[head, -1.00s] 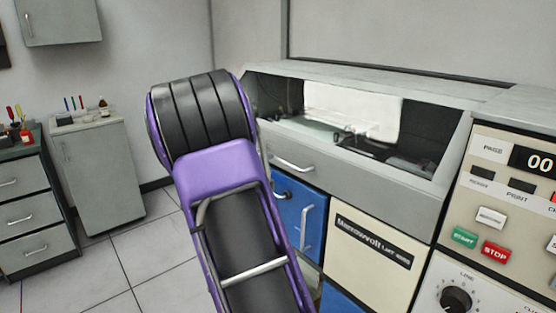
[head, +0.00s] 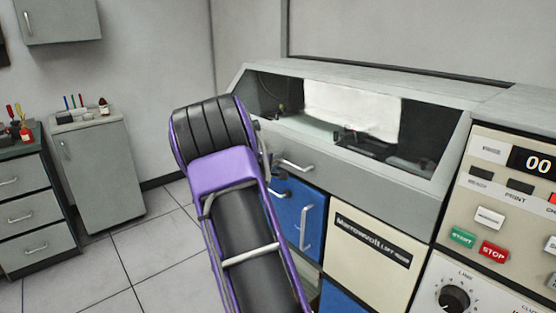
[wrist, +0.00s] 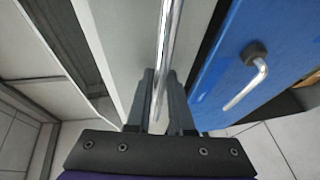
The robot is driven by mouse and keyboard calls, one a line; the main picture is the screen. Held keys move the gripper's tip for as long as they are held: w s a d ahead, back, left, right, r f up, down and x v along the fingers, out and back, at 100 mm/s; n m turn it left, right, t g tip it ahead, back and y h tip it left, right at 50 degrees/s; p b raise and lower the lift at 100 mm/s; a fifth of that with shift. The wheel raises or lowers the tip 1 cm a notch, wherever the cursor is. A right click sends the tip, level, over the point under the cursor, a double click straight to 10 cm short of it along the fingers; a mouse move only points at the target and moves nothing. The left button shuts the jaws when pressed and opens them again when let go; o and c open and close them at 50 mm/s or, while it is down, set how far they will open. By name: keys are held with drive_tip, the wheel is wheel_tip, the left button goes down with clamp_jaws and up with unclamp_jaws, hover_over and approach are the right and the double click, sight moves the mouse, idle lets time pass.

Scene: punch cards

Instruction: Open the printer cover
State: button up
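The printer's grey cover front (head: 350,177) has a silver bar handle (head: 293,163) at its left end. A sloped clear window (head: 400,155) above it shows white paper inside. The cover looks down. In the wrist view a silver bar (wrist: 163,60), apparently this handle, runs down between the two fingers of my gripper (wrist: 161,85). The fingers stand close on both sides of the bar. I cannot tell whether they press on it.
A blue door (head: 300,215) with its own handle sits just below the cover, and shows right of my fingers in the wrist view (wrist: 240,60). A button panel (head: 505,200) stands at the right. Grey cabinets (head: 100,170) stand at the left, with clear floor between.

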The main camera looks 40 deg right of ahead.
clamp_jaws()
idle(1.0)
drive_tip(key=shift+a+r, duration=0.1)
drive_tip(key=shift+r, duration=0.05)
